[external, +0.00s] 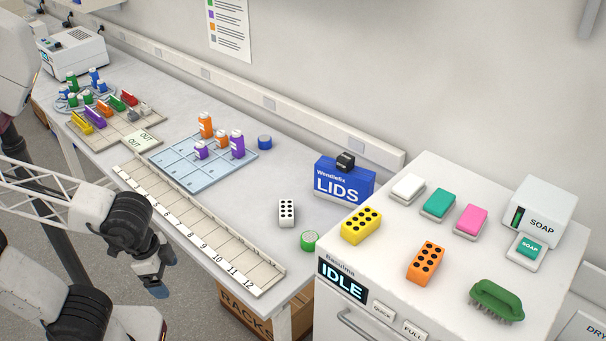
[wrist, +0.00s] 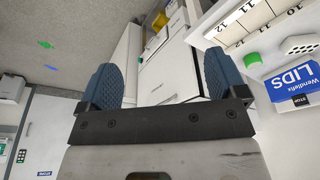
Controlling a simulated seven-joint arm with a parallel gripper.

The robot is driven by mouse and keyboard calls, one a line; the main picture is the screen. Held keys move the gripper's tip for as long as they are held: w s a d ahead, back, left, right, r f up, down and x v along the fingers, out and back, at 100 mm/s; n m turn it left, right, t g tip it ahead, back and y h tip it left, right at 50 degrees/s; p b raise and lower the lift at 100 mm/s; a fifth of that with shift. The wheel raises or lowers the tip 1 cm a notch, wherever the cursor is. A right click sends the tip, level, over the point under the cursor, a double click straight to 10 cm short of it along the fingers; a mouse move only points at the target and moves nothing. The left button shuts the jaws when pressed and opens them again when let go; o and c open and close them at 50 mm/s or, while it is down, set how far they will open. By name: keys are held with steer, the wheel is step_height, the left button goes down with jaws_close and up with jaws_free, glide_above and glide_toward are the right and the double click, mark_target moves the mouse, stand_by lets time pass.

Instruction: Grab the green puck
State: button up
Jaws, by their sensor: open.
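The green puck (external: 309,241) is a short round disc at the front right corner of the white bench, close to the white washer cabinet. It also shows in the wrist view (wrist: 254,58) at the upper right, outside my fingers. My gripper (external: 158,283) is at the left in the external view, in front of the bench and well away from the puck. In the wrist view my gripper (wrist: 160,85) has its two blue fingers spread wide, with nothing between them.
A white domino-like block (external: 286,212) and the blue LIDS box (external: 343,183) stand near the puck. A long numbered rack (external: 190,229) lies along the bench's front edge. The washer cabinet (external: 400,270) rises to the right, with several blocks on top.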

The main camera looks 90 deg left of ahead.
steer(key=w+a+f+m+g+y, duration=0.2)
steer(key=w+a+f+m+y, duration=0.25)
steer(key=w+a, duration=0.45)
steer(key=m+t+y, duration=0.2)
steer(key=m+y, duration=0.5)
steer(key=m, duration=0.5)
glide_toward(307, 241)
steer(key=s+r, duration=0.1)
steer(key=s, duration=0.1)
steer(key=s+r, duration=0.1)
steer(key=s, duration=0.4)
steer(key=shift+s+a+r, duration=0.2)
steer(key=shift+a+r, duration=0.15)
steer(key=shift+r, duration=0.05)
steer(key=w+f+m+t, duration=0.1)
steer(key=w+f+m, duration=0.1)
steer(key=w+a+f+m+t, duration=0.1)
steer(key=w+m, duration=0.1)
steer(key=w+a+f+m+t, duration=0.1)
steer(key=w+f+m, duration=0.1)
steer(key=w, duration=0.1)
steer(key=shift+f+m+y, duration=0.25)
steer(key=shift+f+y, duration=0.1)
steer(key=shift+x, duration=1.25)
steer(key=shift+a, duration=0.15)
steer(key=shift+x, duration=2.5)
steer(key=shift+r, duration=0.1)
